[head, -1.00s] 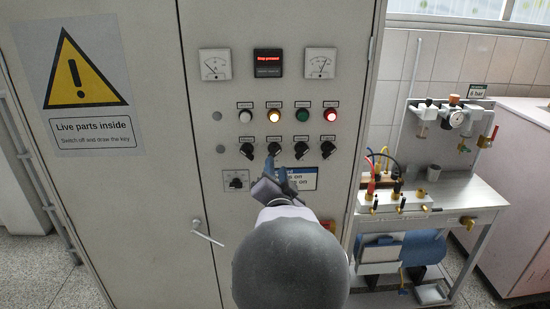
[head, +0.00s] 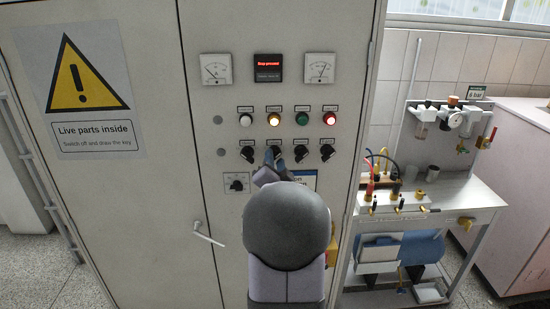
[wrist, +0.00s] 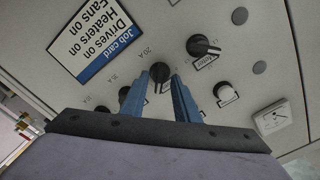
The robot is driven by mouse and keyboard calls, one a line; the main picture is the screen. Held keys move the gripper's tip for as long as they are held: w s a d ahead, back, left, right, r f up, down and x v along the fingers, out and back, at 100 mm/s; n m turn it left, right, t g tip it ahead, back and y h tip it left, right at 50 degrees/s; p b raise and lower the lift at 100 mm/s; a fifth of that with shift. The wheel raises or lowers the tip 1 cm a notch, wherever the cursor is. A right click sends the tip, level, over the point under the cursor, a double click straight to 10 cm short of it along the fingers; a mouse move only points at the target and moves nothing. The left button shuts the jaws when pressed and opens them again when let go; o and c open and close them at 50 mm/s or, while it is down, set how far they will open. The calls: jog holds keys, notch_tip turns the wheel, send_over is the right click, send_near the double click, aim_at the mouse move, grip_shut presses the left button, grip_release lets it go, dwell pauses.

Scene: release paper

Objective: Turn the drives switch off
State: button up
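A row of black rotary switches crosses the grey cabinet door in the head view; their labels are too small to read there. My gripper (head: 273,155) is at the second switch from the left, under the lit amber lamp (head: 274,119). In the wrist view, my open blue fingers (wrist: 167,76) stand on either side of that black knob (wrist: 162,86), with "20 A" marked beside it. Whether they touch it I cannot tell. The leftmost switch (head: 247,154) also shows in the wrist view (wrist: 203,45). The job card (wrist: 93,40) reads Drives on, Heaters on, Fans on.
Other switches stand close to the right (head: 301,153) and far right (head: 327,152). Lamps and two meters sit above, with a red-lit display (head: 268,66). A selector dial (head: 237,185) and door handle (head: 208,236) are lower left. A side bench (head: 460,200) stands right.

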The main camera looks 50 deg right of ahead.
jog(key=shift+w+d, duration=0.25)
grip_shut()
jog(key=shift+f+n+b, duration=0.15)
jog(key=shift+n+b, duration=0.15)
jog(key=shift+b, duration=0.1)
jog(key=shift+n+b, duration=8.7)
jog(key=shift+b, duration=0.5)
